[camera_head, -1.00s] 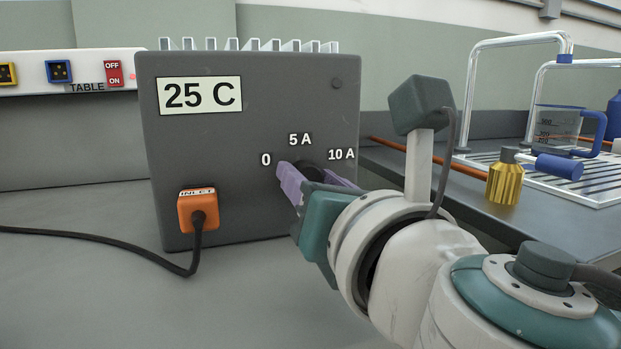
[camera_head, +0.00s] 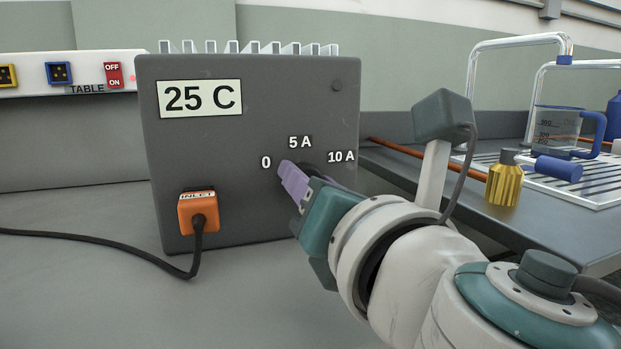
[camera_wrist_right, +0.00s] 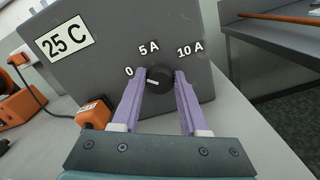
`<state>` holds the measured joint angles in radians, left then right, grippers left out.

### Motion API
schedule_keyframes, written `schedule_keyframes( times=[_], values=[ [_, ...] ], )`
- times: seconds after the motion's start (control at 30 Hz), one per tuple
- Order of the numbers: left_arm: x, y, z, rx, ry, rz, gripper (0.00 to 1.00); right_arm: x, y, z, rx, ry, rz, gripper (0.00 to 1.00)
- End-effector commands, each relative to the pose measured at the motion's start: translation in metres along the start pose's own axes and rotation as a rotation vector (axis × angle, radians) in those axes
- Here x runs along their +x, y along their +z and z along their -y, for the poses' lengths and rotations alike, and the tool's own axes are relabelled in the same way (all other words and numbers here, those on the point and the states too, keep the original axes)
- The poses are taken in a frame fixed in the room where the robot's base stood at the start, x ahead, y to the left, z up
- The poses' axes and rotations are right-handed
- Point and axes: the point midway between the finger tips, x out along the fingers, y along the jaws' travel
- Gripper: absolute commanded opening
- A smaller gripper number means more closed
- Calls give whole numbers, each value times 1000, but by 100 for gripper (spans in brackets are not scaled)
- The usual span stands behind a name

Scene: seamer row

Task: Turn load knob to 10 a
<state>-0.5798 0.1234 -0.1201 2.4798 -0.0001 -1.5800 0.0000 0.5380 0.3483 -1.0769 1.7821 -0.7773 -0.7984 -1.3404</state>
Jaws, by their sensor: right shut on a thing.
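The load box (camera_head: 250,120) is a dark grey case with a "25 C" label and the marks 0, 5 A and 10 A. Its black load knob (camera_wrist_right: 158,80) sits below the marks; in the head view my gripper mostly hides it. In the right wrist view a short white line on the knob points left, toward the 0 side. My right gripper (camera_wrist_right: 160,76) has its purple fingers on both sides of the knob, shut on it. In the head view the right gripper (camera_head: 305,172) reaches the box front from the right, tilted. My left gripper is not in view.
An orange inlet plug (camera_head: 198,212) with a black cable is in the box's lower left. A socket strip (camera_head: 30,75) with a red OFF/ON switch is behind at left. A gold bottle (camera_head: 503,180) and a blue-handled jug (camera_head: 558,130) stand at right.

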Motion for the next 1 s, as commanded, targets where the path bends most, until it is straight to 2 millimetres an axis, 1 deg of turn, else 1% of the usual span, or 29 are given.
schedule_keyframes(
  times=[0.33,1.0],
  values=[
    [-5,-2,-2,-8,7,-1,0,0,-1,2,324,-3,-2,0],
    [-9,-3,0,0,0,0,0,0,-2,3,963,-3,0,0]
  ],
)
